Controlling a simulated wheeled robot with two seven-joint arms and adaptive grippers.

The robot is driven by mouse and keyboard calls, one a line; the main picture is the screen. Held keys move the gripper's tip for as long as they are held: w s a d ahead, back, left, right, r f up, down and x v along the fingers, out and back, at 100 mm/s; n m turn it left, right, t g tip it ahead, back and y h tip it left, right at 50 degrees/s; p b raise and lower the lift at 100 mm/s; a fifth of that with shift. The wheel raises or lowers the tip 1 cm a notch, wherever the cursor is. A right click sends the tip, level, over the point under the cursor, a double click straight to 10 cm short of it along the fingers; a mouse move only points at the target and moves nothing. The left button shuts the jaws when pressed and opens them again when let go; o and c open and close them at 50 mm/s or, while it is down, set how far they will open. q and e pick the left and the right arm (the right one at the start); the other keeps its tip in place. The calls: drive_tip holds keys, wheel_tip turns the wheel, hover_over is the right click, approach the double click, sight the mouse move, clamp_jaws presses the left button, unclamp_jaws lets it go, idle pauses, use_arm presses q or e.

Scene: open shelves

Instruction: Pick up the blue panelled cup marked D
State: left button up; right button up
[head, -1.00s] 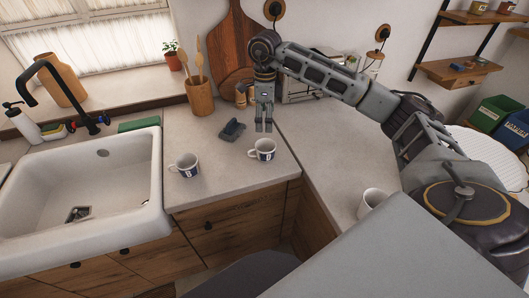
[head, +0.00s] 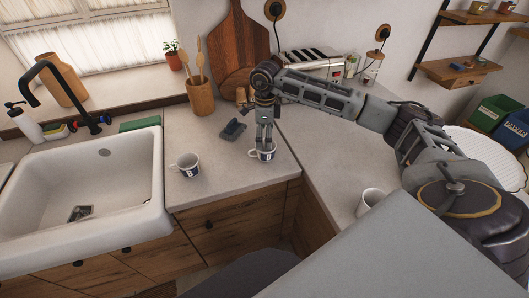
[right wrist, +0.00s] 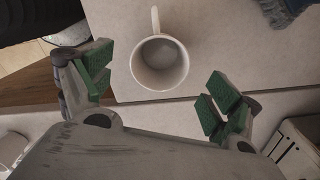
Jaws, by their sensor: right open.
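Two white cups with blue panels stand on the counter in the head view: one at the left (head: 185,166) and one at the right (head: 266,155). The marks on the panels are too small to read for certain. My right gripper (head: 264,146) points down at the right cup, its fingers partly covering that cup's rim. In the right wrist view a white cup (right wrist: 160,66) stands upright, seen from above and empty, its handle toward the top. The open green-padded fingers (right wrist: 160,88) are to either side, with gaps. Its panel is hidden there. My left gripper is not in view.
A dark blue-grey object (head: 232,130) lies just left of and behind the right cup. A plain white cup (head: 369,201) stands on the right counter. A utensil holder (head: 201,97) and toaster (head: 311,63) are behind; the sink (head: 150,205) is left.

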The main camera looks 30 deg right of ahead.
sight(264, 145)
drive_tip(key=shift+f+p, duration=0.4)
drive_tip(key=shift+f, duration=0.55)
drive_tip(key=shift+w+a+f+p, duration=0.1)
drive_tip(key=shift+f+p, duration=0.2)
drive_tip(key=shift+f, duration=1.3)
drive_tip(key=c, duration=1.2)
